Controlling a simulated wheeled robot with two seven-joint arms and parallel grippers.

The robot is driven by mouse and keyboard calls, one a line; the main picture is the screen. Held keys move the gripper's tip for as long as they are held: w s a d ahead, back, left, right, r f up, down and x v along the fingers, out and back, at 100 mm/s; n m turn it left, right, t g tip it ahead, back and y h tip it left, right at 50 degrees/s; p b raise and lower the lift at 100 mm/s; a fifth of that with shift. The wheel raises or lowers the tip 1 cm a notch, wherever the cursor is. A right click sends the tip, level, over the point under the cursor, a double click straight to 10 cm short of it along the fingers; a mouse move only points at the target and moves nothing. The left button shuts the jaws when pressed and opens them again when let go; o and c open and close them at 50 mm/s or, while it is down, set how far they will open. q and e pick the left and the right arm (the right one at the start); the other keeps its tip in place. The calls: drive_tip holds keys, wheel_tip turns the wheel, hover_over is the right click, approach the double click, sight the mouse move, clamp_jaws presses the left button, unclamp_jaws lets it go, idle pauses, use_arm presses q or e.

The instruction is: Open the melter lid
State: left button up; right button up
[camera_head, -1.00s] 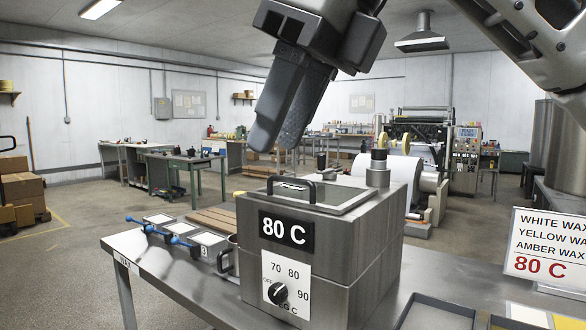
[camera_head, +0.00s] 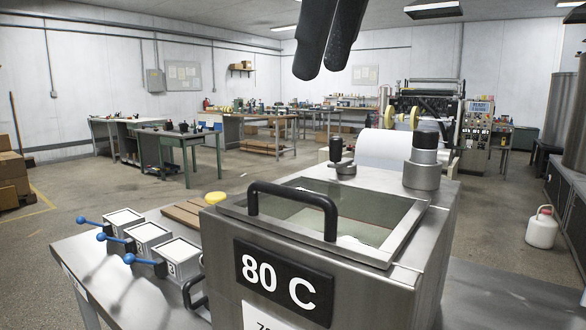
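The melter (camera_head: 400,275) is a brushed-metal box with a black "80 C" sign on its front. Its lid (camera_head: 397,236) is a metal frame around a glass pane and looks shut, lying flat on the top. A black bar handle (camera_head: 290,190) arches up at the lid's front edge. My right gripper (camera_head: 322,72) hangs from the top edge of the picture, above and apart from the handle and lid. Its two dark fingers point down and partly overlap, so their opening cannot be judged. Nothing shows between them. My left gripper is not in view.
A black knob (camera_head: 341,158) and a metal cylinder (camera_head: 423,165) stand on the melter's top behind the lid. Several small white boxes with blue-knobbed levers (camera_head: 150,233) sit on the bench to the left. A white jug (camera_head: 541,228) stands on the floor at right.

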sight(293, 193)
drive_tip(key=b+x, duration=0.1)
drive_tip(key=x, duration=1.3)
clamp_jaws()
